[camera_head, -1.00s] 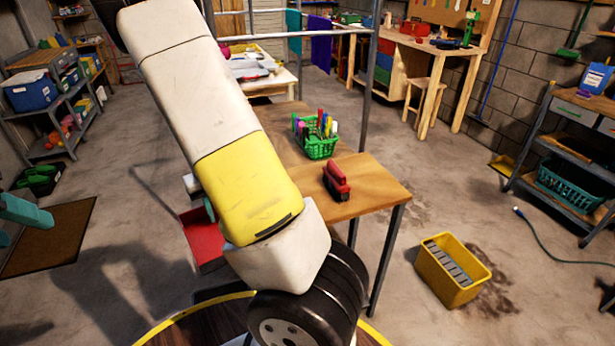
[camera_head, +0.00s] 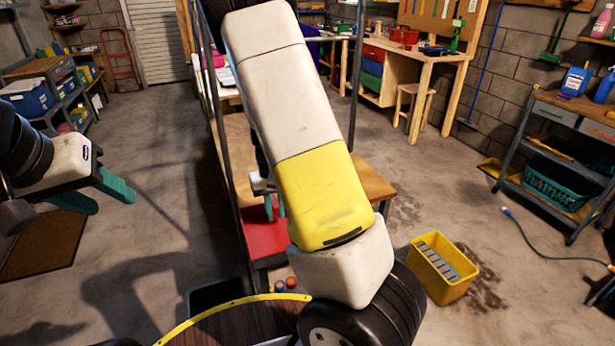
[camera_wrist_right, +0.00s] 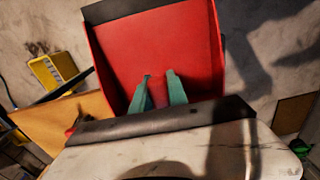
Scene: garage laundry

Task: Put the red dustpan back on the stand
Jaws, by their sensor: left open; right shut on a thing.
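The red dustpan (camera_head: 264,239) hangs in the air beside the wooden table, partly hidden behind my right arm in the head view. In the right wrist view its red pan (camera_wrist_right: 155,45) with dark edges fills the upper middle. My right gripper (camera_wrist_right: 160,88) has its teal fingers shut on the dustpan's red handle. It also shows partly in the head view (camera_head: 275,206). My left gripper (camera_head: 108,196) is open and empty at the left, above the floor, apart from the dustpan. I cannot tell which thing is the stand.
The wooden table (camera_head: 372,184) is mostly hidden behind my right arm. A yellow bucket (camera_head: 458,287) stands on the floor to the right. A metal shelf (camera_head: 553,157) with a teal basket (camera_head: 556,185) is at the far right. A brown mat (camera_head: 45,243) lies at left.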

